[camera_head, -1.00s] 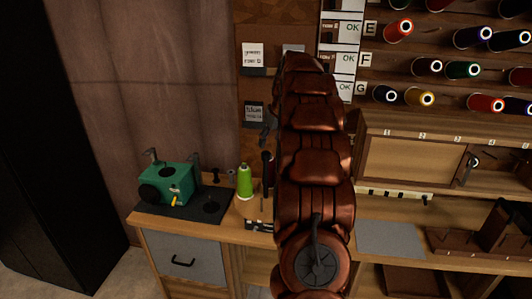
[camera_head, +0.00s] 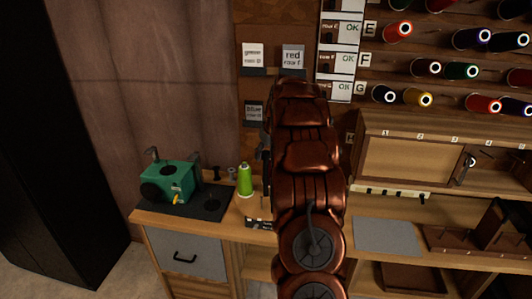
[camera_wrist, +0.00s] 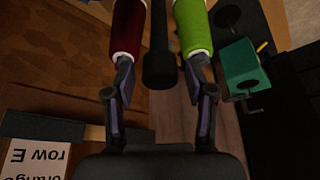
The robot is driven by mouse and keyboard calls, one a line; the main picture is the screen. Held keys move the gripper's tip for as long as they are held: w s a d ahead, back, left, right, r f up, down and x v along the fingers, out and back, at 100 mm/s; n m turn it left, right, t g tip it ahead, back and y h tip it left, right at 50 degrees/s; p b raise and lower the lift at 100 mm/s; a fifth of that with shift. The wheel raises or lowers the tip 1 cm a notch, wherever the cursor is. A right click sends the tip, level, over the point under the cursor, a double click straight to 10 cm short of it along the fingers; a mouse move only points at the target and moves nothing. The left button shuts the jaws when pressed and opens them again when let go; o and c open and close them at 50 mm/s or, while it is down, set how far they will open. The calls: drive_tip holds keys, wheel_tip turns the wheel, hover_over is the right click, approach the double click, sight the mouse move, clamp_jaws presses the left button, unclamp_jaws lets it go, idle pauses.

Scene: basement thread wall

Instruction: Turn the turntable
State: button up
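In the wrist view my gripper (camera_wrist: 160,75) is open, its two dark fingers well apart. A dark post with a rounded end (camera_wrist: 158,70) shows between the fingers, apart from both. A dark red spool (camera_wrist: 127,27) is by the left fingertip and a lime green spool (camera_wrist: 192,27) by the right one; I cannot tell whether the fingers touch them. The lime green spool also stands upright on the bench in the head view (camera_head: 244,181). My arm hides my gripper in the head view. I cannot make out a turntable for certain.
A green machine (camera_head: 167,181) sits on a black mat (camera_head: 213,205) left of the lime spool; it also shows in the wrist view (camera_wrist: 242,70). A thread rack and shelves (camera_head: 410,158) are right of my arm.

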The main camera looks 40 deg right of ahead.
clamp_jaws()
